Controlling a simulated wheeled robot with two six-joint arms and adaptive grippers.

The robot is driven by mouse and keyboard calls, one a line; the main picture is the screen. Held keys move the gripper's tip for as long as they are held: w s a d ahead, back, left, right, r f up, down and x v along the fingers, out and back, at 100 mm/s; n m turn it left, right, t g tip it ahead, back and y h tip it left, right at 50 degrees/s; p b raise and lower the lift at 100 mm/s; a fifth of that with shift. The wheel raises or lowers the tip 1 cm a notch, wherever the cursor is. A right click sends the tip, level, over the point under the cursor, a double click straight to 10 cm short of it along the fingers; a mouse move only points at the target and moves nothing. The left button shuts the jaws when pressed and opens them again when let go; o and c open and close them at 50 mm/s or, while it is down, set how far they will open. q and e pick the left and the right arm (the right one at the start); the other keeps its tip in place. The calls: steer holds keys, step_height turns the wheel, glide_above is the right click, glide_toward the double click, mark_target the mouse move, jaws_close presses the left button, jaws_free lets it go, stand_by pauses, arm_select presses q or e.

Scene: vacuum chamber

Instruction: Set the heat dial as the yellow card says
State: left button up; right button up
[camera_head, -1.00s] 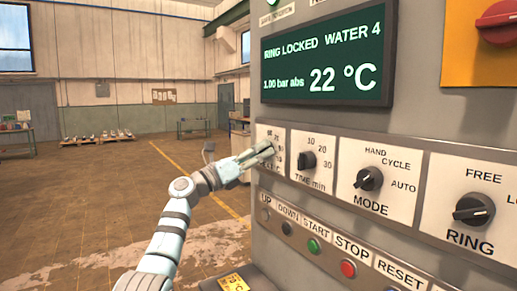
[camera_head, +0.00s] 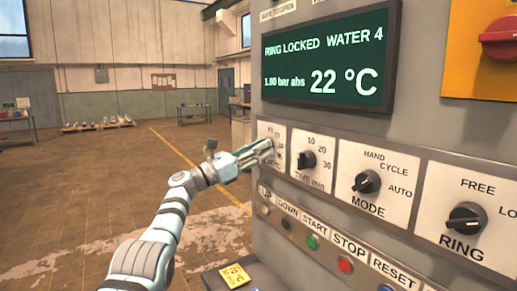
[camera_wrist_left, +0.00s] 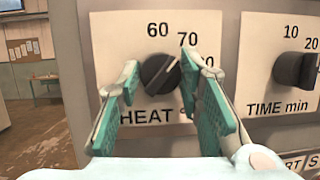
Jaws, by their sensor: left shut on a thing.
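The black heat dial (camera_wrist_left: 160,76) sits on a white plate marked 60, 70 and a partly hidden higher number. Its white line slants up and right, toward about 70. My left gripper (camera_wrist_left: 159,82) has its green fingers on both sides of the dial and is shut on it. In the head view my left gripper (camera_head: 267,149) covers most of the dial at the heat plate (camera_head: 264,129). The yellow card (camera_head: 235,275) lies low in front of the panel; it reads 70 °C, with a small second line in minutes that is hard to read. My right gripper is out of view.
The time dial (camera_head: 307,160), mode dial (camera_head: 367,182) and ring dial (camera_head: 466,218) are in a row to the right. A row of buttons, with a green one (camera_head: 313,242) and a red one (camera_head: 345,265), runs below. The screen (camera_head: 328,62) shows 22 °C.

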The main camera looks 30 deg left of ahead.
arm_select(q)
steer(key=o, duration=1.2)
steer(key=shift+c, duration=0.2)
steer(key=shift+f, duration=0.1)
steer(key=v, duration=1.2)
steer(key=shift+w+d, duration=0.1)
